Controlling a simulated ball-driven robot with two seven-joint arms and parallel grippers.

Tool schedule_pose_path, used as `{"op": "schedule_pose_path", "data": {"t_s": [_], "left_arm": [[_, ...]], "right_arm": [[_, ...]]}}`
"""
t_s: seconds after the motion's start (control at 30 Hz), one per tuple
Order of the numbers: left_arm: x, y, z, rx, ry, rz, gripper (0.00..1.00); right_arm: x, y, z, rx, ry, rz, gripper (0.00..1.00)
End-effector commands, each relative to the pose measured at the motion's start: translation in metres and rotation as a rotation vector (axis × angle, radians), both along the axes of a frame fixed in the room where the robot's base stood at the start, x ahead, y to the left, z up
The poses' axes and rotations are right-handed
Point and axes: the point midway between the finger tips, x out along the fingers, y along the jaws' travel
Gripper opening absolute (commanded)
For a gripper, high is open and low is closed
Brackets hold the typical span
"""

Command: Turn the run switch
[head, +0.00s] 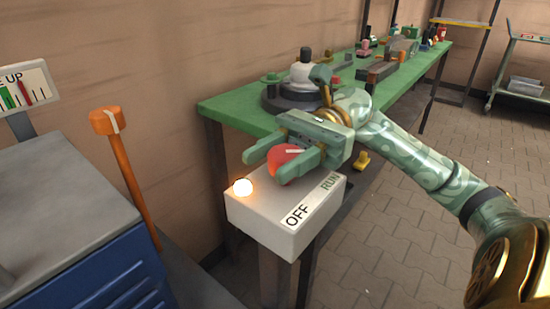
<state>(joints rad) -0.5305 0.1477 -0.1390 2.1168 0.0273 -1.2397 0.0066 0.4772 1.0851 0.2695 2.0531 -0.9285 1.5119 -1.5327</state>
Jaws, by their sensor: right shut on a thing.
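The run switch is a red round knob (284,161) with a pale pointer mark, on top of a light grey switch box (262,215). The box stands on a post in front of the green bench. A label on its top edge reads OFF (298,214) nearer me and RUN (330,181) farther back. A round lamp (243,187) on the box's left corner glows. My right gripper (283,165) reaches in from the right and is shut on the red knob, one finger on each side. The fingers hide parts of the knob. My left gripper is not in view.
A green workbench (235,112) with several parts and tools runs back along the wall. A blue cabinet (110,275) with a grey top fills the left, with an orange-handled lever (128,170) beside it. A cart (520,75) stands far right. Paved floor is clear at right.

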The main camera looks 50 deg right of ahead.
Motion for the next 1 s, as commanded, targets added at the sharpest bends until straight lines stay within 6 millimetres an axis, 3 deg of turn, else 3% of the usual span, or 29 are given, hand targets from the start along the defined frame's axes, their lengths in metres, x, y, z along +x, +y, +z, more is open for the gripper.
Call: {"op": "schedule_pose_path", "data": {"t_s": [0.17,0.2,0.27,0.67,0.77,1.0], "left_arm": [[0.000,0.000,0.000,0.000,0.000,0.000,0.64],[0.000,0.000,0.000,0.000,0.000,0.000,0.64],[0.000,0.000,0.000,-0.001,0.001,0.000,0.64],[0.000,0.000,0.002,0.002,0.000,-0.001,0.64],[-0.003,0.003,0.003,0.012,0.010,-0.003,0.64],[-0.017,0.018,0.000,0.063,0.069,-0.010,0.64]], "right_arm": [[0.000,0.000,0.001,0.000,-0.001,-0.002,0.19],[0.000,0.000,0.001,0.000,-0.001,-0.003,0.48],[0.000,0.000,0.001,0.000,-0.001,-0.002,0.64],[0.001,-0.009,0.001,-0.001,-0.001,-0.003,0.64],[0.001,-0.026,0.002,0.000,0.001,-0.006,0.64],[0.001,-0.092,0.002,-0.001,0.002,-0.007,0.64]]}}
